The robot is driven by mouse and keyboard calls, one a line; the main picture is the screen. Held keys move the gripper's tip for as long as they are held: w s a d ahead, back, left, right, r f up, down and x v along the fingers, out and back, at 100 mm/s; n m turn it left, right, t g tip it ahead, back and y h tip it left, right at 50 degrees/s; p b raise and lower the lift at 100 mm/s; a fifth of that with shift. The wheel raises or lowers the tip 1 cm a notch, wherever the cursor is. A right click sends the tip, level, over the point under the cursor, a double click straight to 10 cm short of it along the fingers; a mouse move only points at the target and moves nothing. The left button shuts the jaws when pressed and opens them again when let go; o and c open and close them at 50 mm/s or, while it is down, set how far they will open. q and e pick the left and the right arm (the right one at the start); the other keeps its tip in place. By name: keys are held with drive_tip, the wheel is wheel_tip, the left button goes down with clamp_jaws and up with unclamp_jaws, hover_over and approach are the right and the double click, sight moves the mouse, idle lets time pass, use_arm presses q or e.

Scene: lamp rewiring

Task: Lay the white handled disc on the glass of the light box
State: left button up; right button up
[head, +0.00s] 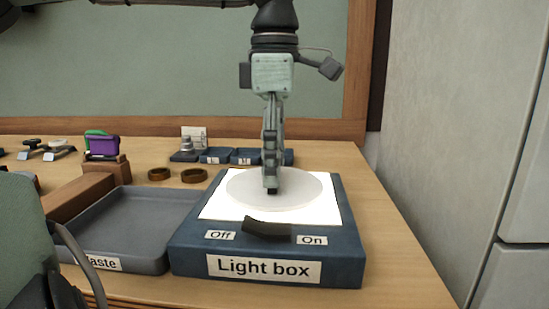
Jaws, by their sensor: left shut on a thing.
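The white disc (300,190) is in the head view, flat and level over the bright white glass (325,213) of the blue light box (350,255). My left gripper (271,188) points straight down at the middle of the disc and is shut on its handle, which the fingers hide. I cannot tell whether the disc's underside touches the glass or is slightly above it. The disc's outline falls mostly within the glass area, towards its back. My right gripper is not in view.
A dark switch (268,230) sits between the Off and On labels. A grey waste tray (130,220) stands left of the box. Behind are two brown rings (193,176), small blue blocks (217,156) and a purple-and-green item (102,147). The table's right side is clear, near a wall.

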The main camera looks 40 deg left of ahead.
use_arm(q)
drive_tip(key=shift+f, duration=0.3)
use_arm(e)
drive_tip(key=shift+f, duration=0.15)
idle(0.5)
use_arm(q)
drive_tip(key=o, duration=1.4)
drive_tip(key=shift+c, duration=0.2)
drive_tip(key=shift+o, duration=0.4)
drive_tip(key=shift+o, duration=0.9)
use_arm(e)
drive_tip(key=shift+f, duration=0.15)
